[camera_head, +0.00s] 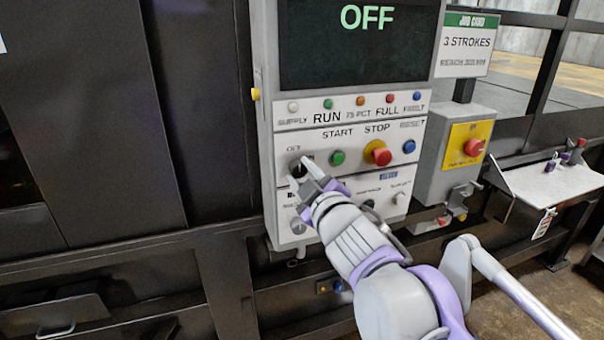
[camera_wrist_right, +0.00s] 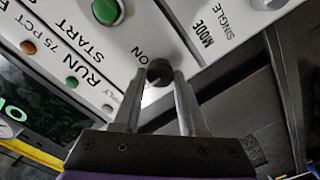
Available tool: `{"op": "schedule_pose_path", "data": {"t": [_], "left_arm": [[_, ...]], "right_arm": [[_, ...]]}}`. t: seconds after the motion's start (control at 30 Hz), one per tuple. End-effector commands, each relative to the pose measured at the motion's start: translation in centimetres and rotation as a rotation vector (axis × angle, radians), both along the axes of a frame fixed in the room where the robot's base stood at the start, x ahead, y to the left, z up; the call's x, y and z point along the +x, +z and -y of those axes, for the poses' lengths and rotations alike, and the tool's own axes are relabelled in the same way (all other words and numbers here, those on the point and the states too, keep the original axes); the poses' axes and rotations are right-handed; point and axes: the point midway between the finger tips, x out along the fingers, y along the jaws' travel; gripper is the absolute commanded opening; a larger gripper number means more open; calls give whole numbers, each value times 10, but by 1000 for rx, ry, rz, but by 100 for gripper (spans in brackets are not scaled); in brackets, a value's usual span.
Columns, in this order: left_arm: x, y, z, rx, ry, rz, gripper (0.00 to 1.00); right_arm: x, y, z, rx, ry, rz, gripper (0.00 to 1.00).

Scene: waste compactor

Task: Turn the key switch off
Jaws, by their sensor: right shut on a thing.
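The key switch (camera_head: 298,168) is a dark round knob at the left of the control panel, beside the green START button. It also shows in the right wrist view (camera_wrist_right: 159,72), below the label ON. My right gripper (camera_head: 307,175) is at the knob, with its two fingers (camera_wrist_right: 157,88) closed around it from either side. The fingers partly cover the knob in the head view, so its angle is hard to tell. The display (camera_head: 358,45) reads OFF in green letters. My left gripper is not in view.
A green button (camera_head: 337,158), a red stop button (camera_head: 380,154) and a blue button (camera_head: 409,146) lie right of the key switch. A grey box with a red knob (camera_head: 474,147) on a yellow plate stands at the right. A shelf (camera_head: 550,184) juts out beyond it.

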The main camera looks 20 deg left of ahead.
Motion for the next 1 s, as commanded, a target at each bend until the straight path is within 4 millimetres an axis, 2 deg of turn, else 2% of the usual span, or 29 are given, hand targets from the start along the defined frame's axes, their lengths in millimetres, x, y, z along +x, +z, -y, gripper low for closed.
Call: {"op": "schedule_pose_path", "data": {"t": [0.07, 0.1, 0.23, 0.63, 1.0], "left_arm": [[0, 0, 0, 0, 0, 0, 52], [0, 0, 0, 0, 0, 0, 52], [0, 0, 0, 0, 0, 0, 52], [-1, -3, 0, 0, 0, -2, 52], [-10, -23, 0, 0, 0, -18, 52]], "right_arm": [[0, 0, 0, 0, 1, 1, 0], [0, 0, 0, 0, 1, 1, 49], [0, 0, 0, 0, 1, 1, 72], [-6, 0, 4, 1, 0, -1, 72], [-61, -1, 42, 0, -1, -3, 72]]}}
